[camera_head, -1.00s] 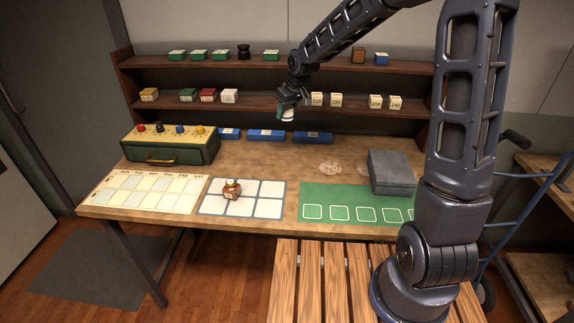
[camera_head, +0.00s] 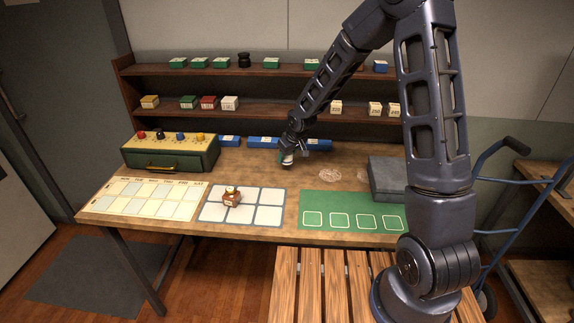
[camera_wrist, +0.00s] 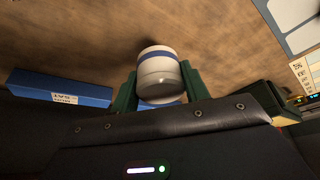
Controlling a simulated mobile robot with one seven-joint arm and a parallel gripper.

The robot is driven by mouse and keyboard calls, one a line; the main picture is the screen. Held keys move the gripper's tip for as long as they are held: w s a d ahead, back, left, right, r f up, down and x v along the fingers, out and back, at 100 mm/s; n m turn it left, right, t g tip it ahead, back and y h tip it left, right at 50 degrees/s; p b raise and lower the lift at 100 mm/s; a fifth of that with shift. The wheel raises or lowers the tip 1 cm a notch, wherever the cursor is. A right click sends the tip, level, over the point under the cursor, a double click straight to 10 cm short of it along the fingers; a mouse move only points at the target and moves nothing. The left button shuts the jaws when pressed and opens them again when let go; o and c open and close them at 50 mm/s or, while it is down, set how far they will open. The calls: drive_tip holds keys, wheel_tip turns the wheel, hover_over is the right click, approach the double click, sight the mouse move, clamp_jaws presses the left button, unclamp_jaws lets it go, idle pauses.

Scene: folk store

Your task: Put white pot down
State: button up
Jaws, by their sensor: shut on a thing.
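The white pot (camera_wrist: 160,72) has a blue band and sits between the two green fingers of my gripper (camera_wrist: 158,88) in the wrist view. My gripper is shut on it. In the head view the pot (camera_head: 287,158) is a small pale shape at the tip of my gripper (camera_head: 289,153). It is over the back middle of the wooden table (camera_head: 262,172), in front of the blue boxes. I cannot tell whether the pot touches the table top.
Blue boxes (camera_head: 263,142) line the table's back edge; one (camera_wrist: 60,88) lies close by in the wrist view. A green drawer box (camera_head: 170,153) stands left, a grey box (camera_head: 388,178) right. A white-squared mat (camera_head: 268,215) holds a brown jar (camera_head: 231,196). Bare wood surrounds my gripper.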

sight(287, 164)
drive_tip(key=shift+f, duration=2.15)
drive_tip(key=shift+f, duration=0.15)
drive_tip(key=o, duration=1)
drive_tip(key=shift+o, duration=0.2)
